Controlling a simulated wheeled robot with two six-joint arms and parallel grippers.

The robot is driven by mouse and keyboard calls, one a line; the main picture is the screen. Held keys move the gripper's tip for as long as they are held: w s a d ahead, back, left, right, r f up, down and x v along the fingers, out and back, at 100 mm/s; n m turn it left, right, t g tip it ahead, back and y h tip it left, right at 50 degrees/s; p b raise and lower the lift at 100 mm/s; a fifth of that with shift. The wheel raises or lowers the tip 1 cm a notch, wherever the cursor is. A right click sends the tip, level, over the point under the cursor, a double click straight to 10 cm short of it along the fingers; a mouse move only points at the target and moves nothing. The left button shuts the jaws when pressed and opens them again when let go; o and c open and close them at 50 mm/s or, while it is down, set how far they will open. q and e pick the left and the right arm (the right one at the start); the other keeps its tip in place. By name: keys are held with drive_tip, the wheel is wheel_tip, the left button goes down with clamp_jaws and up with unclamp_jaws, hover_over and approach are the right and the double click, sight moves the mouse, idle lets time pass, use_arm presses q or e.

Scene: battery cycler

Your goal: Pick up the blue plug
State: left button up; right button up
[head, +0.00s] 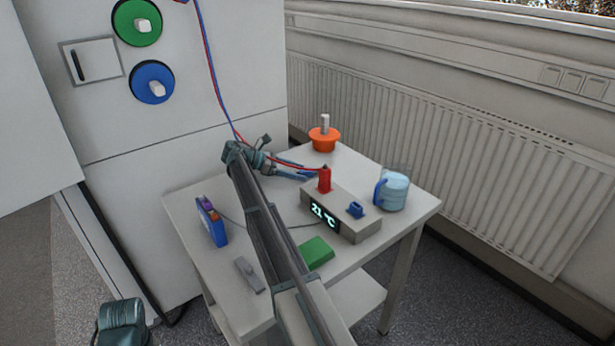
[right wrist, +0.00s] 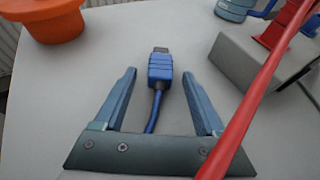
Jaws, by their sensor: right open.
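The blue plug (right wrist: 160,68) lies on the white table with its grey metal end pointing away from me and its blue cable running back between my fingers. My right gripper (right wrist: 159,75) is open, with one finger on each side of the plug and visible gaps between. In the head view my right gripper (head: 308,172) is low over the table's far part, left of the red plug (head: 324,179). The blue plug is hard to make out there among the fingers. My left gripper's fingers do not show.
A red cable crosses the right wrist view in front of the grey box (head: 352,224), which bears the red plug and a blue socket. An orange pot (head: 323,140), a light-blue mug (head: 393,191), a green block (head: 315,252) and a blue device (head: 211,222) stand around on the table (head: 190,202).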

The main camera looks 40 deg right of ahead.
drive_tip(key=shift+c, duration=0.3)
clamp_jaws()
drive_tip(key=shift+r, duration=0.15)
wheel_tip(320, 180, up, 10)
drive_tip(key=p, duration=1)
drive_tip(key=shift+s, duration=0.1)
